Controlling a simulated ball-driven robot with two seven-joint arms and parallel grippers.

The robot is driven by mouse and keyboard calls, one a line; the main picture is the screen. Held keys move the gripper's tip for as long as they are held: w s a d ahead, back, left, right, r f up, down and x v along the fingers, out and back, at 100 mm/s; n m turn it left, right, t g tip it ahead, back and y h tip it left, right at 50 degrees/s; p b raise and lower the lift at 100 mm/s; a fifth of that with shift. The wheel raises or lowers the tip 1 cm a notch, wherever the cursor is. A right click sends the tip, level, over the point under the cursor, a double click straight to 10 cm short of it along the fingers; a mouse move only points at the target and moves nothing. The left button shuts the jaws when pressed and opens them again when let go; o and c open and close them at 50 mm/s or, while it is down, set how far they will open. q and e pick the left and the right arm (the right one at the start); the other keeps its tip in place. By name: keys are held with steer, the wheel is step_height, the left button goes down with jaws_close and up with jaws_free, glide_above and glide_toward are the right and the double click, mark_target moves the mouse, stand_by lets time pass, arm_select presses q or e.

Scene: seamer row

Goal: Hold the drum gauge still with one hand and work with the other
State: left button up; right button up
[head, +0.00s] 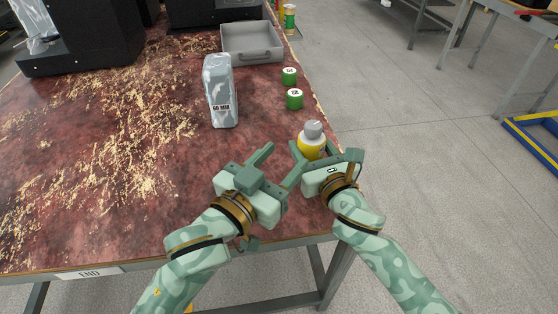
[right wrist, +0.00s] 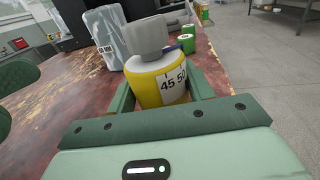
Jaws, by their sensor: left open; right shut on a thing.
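The drum gauge (head: 312,148) has a yellow body and a grey knob on top, near the table's right edge. In the right wrist view the drum gauge (right wrist: 160,86) shows a white scale band reading 45 and 50. My right gripper (head: 326,157) is shut on its yellow body, one finger on each side. The gauge looks about upright; whether its base touches the table is hidden. My left gripper (head: 277,165) is open and empty, just left of the gauge and apart from it. Dark green parts of it show at the left edge of the right wrist view.
A grey mottled block (head: 219,88) marked 60 MM stands behind the grippers. Two green labelled cylinders (head: 294,99) (head: 289,76) stand near the right edge. A grey tray (head: 252,58) sits further back. Shavings cover the table's left and middle. Open floor lies to the right.

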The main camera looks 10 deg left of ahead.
stand_by(0.3)
steer(key=o, duration=1.1)
steer(key=shift+o, duration=0.2)
